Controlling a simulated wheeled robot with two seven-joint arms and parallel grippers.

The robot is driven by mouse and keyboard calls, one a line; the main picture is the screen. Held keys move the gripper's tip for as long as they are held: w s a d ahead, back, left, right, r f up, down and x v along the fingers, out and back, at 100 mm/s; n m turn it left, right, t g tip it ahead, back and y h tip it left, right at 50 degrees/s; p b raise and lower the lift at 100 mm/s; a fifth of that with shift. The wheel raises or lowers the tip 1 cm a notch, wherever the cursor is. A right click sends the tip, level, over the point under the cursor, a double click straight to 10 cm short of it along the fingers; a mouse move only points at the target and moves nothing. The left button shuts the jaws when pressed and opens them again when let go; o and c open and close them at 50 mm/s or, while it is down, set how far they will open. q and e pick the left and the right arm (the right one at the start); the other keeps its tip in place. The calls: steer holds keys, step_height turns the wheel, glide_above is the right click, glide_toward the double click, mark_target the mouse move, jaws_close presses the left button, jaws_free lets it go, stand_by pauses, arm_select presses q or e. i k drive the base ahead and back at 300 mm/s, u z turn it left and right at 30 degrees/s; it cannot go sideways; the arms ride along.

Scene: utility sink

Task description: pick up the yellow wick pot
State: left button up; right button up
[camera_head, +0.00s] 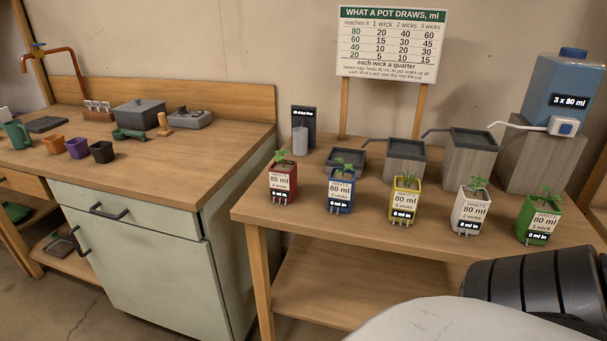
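The yellow wick pot (404,203) stands upright in the middle of a row of pots on the right-hand wooden table. It holds a small green plant. Its label reads 80 ml with a dark tag below reading 0 ml in, and wick ends show under its base. A blue pot (340,192) stands to its left and a white pot (470,212) to its right, both apart from it. Part of my arm shows at the lower right, in front of the table. Neither of my grippers is in view.
A red pot (282,182) and a green pot (538,222) end the row. Grey trays on stepped blocks (405,161) stand behind it, with a blue tank (562,92) at right. A chart board (391,45) stands behind. A workbench (200,150) with small items is at left.

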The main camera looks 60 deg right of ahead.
mark_target(405, 195)
steer(key=u, duration=0.35)
steer(key=i, duration=0.7)
steer(key=z, duration=2)
